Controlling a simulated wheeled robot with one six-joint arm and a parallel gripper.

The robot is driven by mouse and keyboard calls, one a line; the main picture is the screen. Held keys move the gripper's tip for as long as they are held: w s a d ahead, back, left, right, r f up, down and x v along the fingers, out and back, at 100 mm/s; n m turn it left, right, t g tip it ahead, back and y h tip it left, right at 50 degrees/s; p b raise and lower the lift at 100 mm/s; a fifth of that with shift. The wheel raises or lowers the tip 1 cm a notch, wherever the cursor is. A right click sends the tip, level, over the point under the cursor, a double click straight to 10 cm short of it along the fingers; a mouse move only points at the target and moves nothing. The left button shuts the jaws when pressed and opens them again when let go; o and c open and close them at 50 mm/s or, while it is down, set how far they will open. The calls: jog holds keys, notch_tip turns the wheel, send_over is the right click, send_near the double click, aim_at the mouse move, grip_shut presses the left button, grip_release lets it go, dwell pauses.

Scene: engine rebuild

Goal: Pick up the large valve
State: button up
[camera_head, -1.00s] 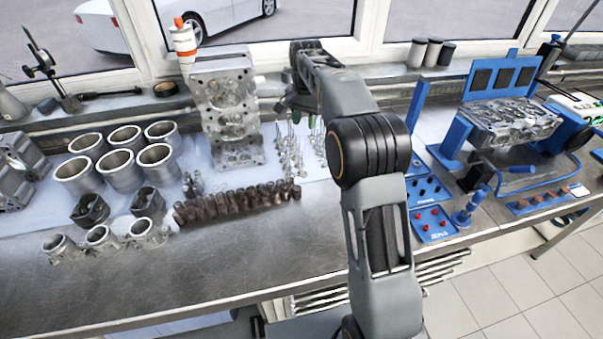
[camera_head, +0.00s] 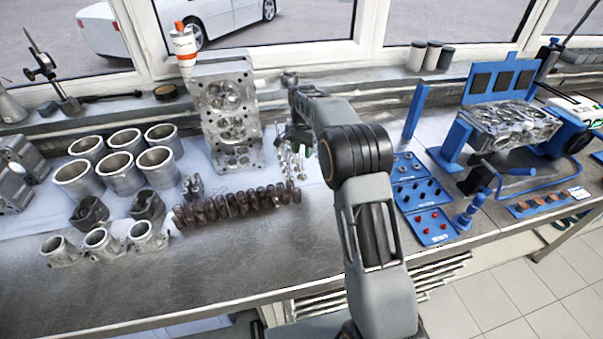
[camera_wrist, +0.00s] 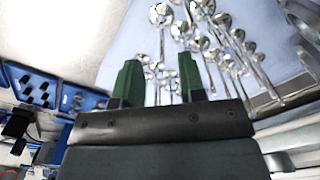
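In the wrist view, the valves have round heads of differing size; one with a broad head (camera_wrist: 160,15) is at the top, beyond my fingertips. I cannot tell for sure which is the large valve. My gripper (camera_head: 294,136) is at the valve group, partly hidden by my arm. In the wrist view, its green fingers (camera_wrist: 157,78) are apart, with thin valve stems showing beyond the gap. I see nothing held.
An upright cylinder head (camera_head: 228,118) stands just left of the valves. A row of brown parts (camera_head: 235,206) lies in front. Blue trays (camera_head: 420,190) and a blue stand holding another head (camera_head: 508,120) are to the right. The bench front is clear.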

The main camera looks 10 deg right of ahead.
jog(key=shift+w+f+p, duration=0.1)
jog(key=shift+f+p, duration=0.35)
jog(key=shift+f, duration=1.85)
grip_shut()
